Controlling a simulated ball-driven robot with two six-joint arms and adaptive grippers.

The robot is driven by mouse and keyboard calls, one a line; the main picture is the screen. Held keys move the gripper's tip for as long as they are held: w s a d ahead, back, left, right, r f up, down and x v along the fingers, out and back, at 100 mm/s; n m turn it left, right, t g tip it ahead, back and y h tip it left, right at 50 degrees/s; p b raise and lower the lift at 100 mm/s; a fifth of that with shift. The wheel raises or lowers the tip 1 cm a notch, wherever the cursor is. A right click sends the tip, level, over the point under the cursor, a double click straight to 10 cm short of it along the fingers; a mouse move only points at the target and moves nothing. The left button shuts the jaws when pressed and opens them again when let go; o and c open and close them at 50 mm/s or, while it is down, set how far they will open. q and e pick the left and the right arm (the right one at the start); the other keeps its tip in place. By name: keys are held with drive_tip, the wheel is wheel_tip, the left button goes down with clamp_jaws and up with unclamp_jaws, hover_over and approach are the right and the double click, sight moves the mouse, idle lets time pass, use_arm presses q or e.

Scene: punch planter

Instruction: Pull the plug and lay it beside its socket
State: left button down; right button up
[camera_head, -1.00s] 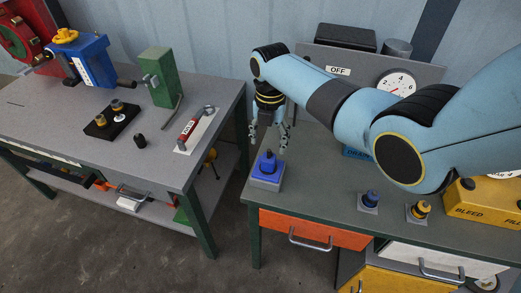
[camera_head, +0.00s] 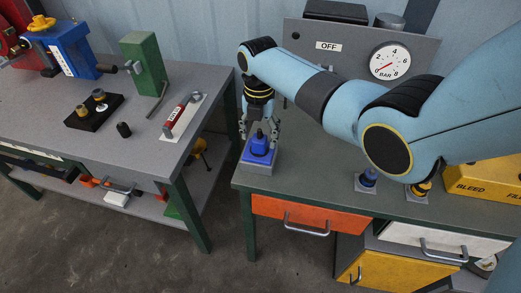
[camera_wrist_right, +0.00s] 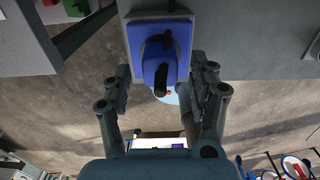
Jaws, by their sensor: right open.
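A blue plug (camera_head: 260,140) with a dark top stands upright on a blue-topped grey socket (camera_head: 258,168) near the front left corner of the right bench. My right gripper (camera_head: 260,128) points down over it, open, with its fingers on either side of the plug. In the right wrist view, the blue plug (camera_wrist_right: 158,48) with its dark curved end lies between the open fingers (camera_wrist_right: 162,80), with gaps visible on both sides. My left gripper is not in view.
A grey panel with a gauge (camera_head: 389,61) stands behind. The bench surface (camera_head: 310,178) beside the socket is clear.

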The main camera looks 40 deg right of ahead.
sight(259, 138)
wheel_tip(259, 138, down, 3)
drive_tip(key=shift+f+b, duration=0.15)
drive_tip(key=shift+b, duration=0.65)
use_arm(q)
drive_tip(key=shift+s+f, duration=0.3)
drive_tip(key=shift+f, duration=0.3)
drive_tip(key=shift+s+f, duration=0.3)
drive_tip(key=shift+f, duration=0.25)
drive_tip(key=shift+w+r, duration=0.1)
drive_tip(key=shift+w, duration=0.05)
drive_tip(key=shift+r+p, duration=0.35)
drive_tip(key=shift+p, duration=0.1)
use_arm(e)
drive_tip(key=shift+c, duration=0.4)
clamp_jaws()
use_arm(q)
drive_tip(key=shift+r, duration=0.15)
